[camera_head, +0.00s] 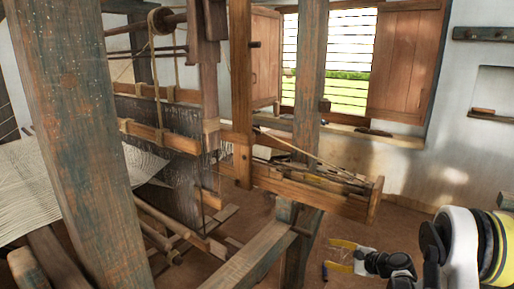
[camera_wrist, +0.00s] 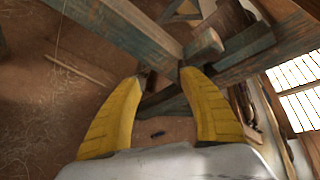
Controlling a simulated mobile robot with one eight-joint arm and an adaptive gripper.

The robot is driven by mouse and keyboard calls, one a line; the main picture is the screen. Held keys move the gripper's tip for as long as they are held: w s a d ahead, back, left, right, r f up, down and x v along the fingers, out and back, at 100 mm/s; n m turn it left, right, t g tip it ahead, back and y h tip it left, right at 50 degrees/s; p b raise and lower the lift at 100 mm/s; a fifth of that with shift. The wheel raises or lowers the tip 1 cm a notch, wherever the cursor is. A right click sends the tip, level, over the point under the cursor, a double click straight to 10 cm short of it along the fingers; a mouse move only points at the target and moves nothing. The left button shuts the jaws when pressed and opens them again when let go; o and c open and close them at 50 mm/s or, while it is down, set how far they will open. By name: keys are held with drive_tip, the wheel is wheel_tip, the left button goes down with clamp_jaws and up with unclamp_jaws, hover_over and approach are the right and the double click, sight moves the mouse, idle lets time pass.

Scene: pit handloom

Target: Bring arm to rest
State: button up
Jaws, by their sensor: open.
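My gripper (camera_head: 341,257) is at the lower right of the head view, with its yellow fingers apart and nothing between them. It hangs in the air right of a loom post and below the shuttle-box end of the loom. In the wrist view my gripper (camera_wrist: 160,85) shows both yellow fingers spread, with loom beams beyond the tips. My arm's white and black wrist and a yellow band fill the lower right corner of the head view.
The wooden loom (camera_head: 310,185) fills the left and middle, with a thick post (camera_head: 85,140) close in front. White warp threads (camera_head: 50,190) lie at left. A small dark object (camera_wrist: 157,134) lies on the brown floor. A shuttered window (camera_head: 350,60) is behind. Floor at right looks clear.

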drive_tip(key=s+a+r+n+g+h, duration=0.2)
drive_tip(key=s+a+r+n, duration=0.2)
drive_tip(key=s+r, duration=0.45)
drive_tip(key=s+a+r+n+g+h, duration=0.1)
drive_tip(key=s+a+r+n+h, duration=0.1)
drive_tip(key=s+a+r+n, duration=0.6)
drive_tip(key=s+d+r+n+h, duration=0.1)
drive_tip(key=s+d+n+h, duration=0.1)
drive_tip(key=s, duration=0.8)
drive_tip(key=s+d+r+n+h, duration=0.2)
drive_tip(key=s+n, duration=0.1)
drive_tip(key=s, duration=0.8)
drive_tip(key=shift+r, duration=0.15)
